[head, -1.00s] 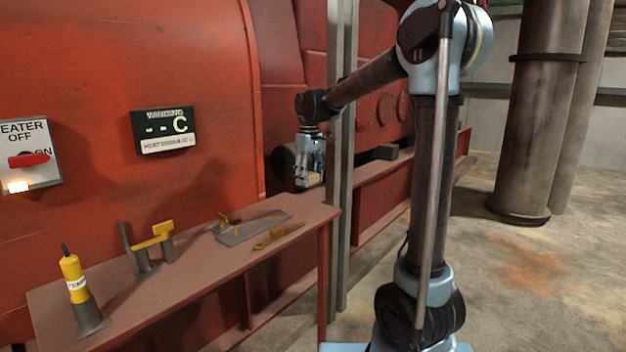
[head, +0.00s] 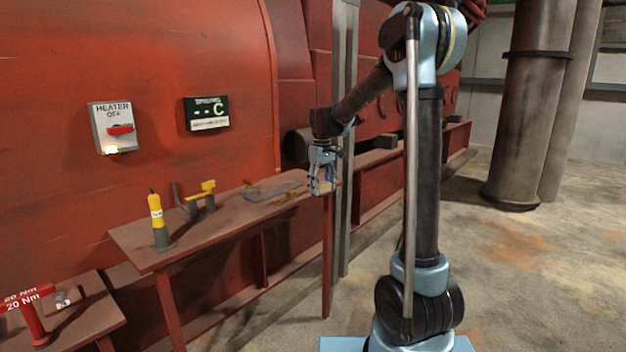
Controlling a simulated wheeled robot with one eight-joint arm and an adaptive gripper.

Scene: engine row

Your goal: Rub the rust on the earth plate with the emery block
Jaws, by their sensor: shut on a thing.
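My gripper (head: 322,180) hangs pointing down at the right end of the red-brown bench (head: 225,222). Its jaws are shut on a small brownish thing, taken to be the emery block; the fingers hide most of it. The grey flat plate, which looks like the earth plate (head: 268,194), lies on the bench to the left of my gripper, apart from it. Rust on the plate is too small to make out clearly.
A grey post (head: 343,235) rises behind my gripper. A heater switch box (head: 113,128) and display (head: 206,113) hang on the red wall.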

